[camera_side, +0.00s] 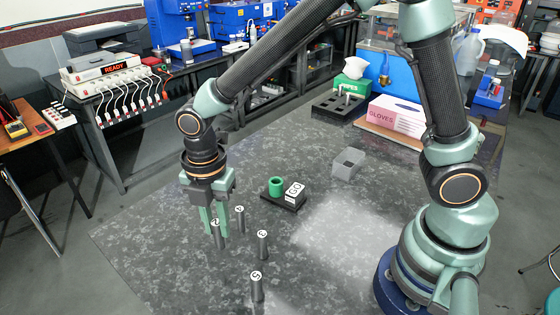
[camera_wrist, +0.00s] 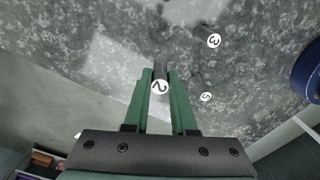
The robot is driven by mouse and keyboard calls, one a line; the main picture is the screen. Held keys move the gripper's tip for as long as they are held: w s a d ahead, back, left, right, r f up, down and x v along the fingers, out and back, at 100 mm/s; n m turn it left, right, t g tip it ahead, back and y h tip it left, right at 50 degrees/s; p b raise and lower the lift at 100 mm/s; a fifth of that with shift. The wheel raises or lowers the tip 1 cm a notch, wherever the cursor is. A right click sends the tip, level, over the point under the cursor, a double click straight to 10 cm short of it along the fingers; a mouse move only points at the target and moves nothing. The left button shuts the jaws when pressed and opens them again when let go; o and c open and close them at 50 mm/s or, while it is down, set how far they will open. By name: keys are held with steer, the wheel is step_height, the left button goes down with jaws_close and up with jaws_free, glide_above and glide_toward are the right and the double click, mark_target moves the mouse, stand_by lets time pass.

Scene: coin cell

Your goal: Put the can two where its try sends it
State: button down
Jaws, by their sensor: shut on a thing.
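Can two (camera_side: 218,238) is a slim dark grey cylinder with a white top marked 2. It stands upright between the green fingers of my gripper (camera_side: 212,226), which is shut on it. In the wrist view, can two (camera_wrist: 160,71) shows between the fingertips of my gripper (camera_wrist: 161,76). I cannot tell if its base touches the table.
Similar numbered cans stand close by: can four (camera_side: 240,221) behind, can three (camera_side: 262,246) to the right, can five (camera_side: 257,290) in front. A grey open bin (camera_side: 348,163), a black rack (camera_side: 337,108) and a gloves box (camera_side: 397,117) are farther back.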

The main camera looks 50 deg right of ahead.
mark_target(221, 244)
steer(key=shift+f, duration=3)
steer(key=shift+f, duration=0.15)
steer(key=c, duration=0.7)
jaws_free()
steer(key=shift+c, duration=0.2)
